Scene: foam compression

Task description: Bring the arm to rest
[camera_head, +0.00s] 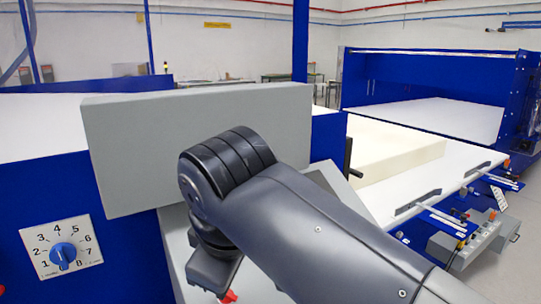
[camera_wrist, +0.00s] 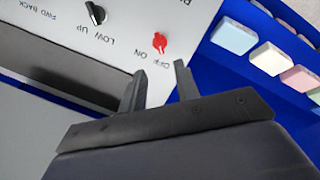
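My dark grey arm (camera_head: 300,225) reaches from the lower right of the head view to a bend in front of the long grey block. My gripper (camera_wrist: 160,68) shows in the wrist view with its two fingers apart and nothing between them. It is over a white control panel (camera_wrist: 115,22), near a red switch (camera_wrist: 159,43) labelled OFF and ON. The fingers look apart from the switch. In the head view the fingers are hidden or too small to tell.
A grey block (camera_head: 130,150) stands behind my arm. A blue dial (camera_head: 63,252) is at left. A cream foam slab (camera_head: 385,150) lies on a white table (camera_head: 440,175) at right. Coloured blocks (camera_wrist: 268,58) sit on a blue rack in the wrist view. A black knob (camera_wrist: 95,13) is on the panel.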

